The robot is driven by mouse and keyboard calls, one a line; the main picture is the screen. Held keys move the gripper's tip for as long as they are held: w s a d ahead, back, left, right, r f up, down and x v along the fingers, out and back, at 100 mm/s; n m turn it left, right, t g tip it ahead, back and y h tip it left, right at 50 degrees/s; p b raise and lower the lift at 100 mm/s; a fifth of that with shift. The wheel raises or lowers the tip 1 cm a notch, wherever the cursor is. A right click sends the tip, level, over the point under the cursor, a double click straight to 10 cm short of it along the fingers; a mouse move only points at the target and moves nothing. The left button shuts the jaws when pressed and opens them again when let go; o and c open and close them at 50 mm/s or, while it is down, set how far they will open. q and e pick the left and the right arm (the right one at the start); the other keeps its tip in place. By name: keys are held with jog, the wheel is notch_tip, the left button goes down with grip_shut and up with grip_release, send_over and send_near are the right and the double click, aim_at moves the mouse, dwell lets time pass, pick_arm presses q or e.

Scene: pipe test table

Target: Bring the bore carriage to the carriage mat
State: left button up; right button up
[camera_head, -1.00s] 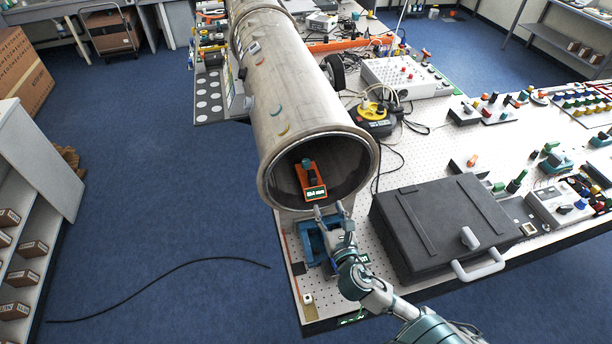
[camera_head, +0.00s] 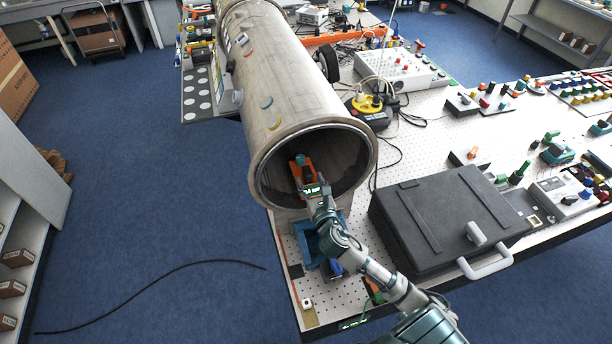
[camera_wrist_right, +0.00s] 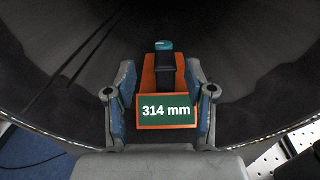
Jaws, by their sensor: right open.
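The bore carriage (camera_head: 299,166), an orange block with a dark knob and a display, sits just inside the near mouth of the big pipe (camera_head: 284,82). In the right wrist view the carriage (camera_wrist_right: 165,112) is straight ahead, its green display reading "314 mm". My right gripper (camera_head: 313,190) is at the pipe mouth. In the wrist view its two fingers (camera_wrist_right: 161,92) stand open on either side of the carriage; whether they touch it is unclear. I cannot tell which surface is the carriage mat. My left gripper is out of view.
A black case (camera_head: 445,225) with a pale handle lies right of my right arm. A blue stand (camera_head: 306,243) is below the pipe mouth. A dark panel with white dots (camera_head: 197,98) is left of the pipe. The pipe rim surrounds the gripper closely.

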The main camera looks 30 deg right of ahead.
aim_at(306, 167)
jog(key=x, duration=0.6)
jog(key=shift+d+f+p, duration=0.1)
jog(key=shift+d+p, duration=0.1)
jog(key=shift+p, duration=0.15)
jog(key=shift+w+f, duration=0.1)
jog(key=shift+w, duration=0.45)
jog(key=shift+s+d, duration=0.1)
jog(key=shift+d, duration=0.1)
grip_shut()
